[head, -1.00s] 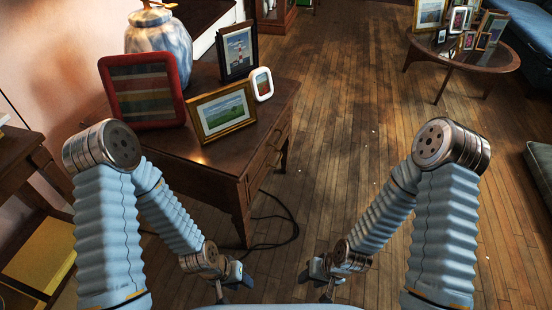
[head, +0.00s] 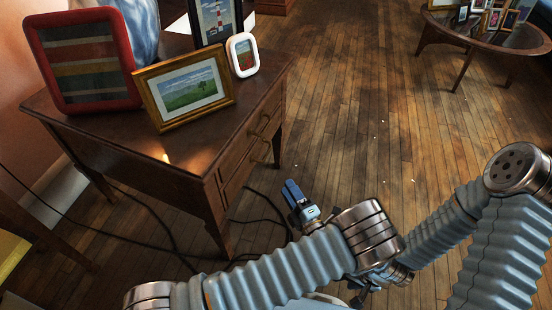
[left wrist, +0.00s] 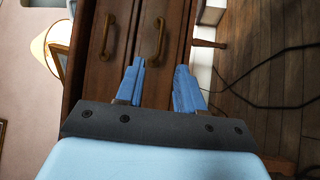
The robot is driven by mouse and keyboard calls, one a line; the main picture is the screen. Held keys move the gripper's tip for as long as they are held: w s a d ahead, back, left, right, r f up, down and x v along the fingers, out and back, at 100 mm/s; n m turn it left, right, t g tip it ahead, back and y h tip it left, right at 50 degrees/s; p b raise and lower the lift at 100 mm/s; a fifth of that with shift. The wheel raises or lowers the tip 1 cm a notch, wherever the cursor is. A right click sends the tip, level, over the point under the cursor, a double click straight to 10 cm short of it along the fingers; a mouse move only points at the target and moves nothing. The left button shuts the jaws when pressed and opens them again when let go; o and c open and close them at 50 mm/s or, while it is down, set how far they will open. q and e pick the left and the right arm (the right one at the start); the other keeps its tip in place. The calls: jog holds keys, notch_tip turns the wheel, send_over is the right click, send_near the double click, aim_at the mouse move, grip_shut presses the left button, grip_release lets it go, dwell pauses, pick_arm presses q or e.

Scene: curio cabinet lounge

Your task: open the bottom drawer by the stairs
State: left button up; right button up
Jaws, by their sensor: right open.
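The dark wooden cabinet table (head: 100,130) stands at left in the head view, with two stacked drawers on its right-hand face. The bottom drawer (head: 238,180) is closed and has a brass handle (head: 262,152). In the left wrist view, which is turned sideways, the bottom drawer's handle (left wrist: 155,42) lies beyond the fingertips and the top drawer's handle (left wrist: 108,37) is left of it. My left gripper (head: 293,190) is open and empty, facing the drawer fronts and apart from them. My right gripper (head: 358,295) is low at the bottom, partly hidden behind my left arm.
On the tabletop stand a red-framed picture (head: 85,62), a gold-framed picture (head: 183,88), a white-framed picture (head: 243,55) and a dark-framed picture (head: 215,18). Black cables (head: 262,205) lie on the floor beside the table. A glass table (head: 480,35) is far right; the wooden floor between is mostly clear.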

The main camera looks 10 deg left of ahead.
pick_arm(q)
jog(key=x, duration=1.3)
jog(key=shift+a+b, duration=0.2)
jog(key=shift+b, duration=0.15)
jog(key=shift+s, duration=0.1)
grip_shut()
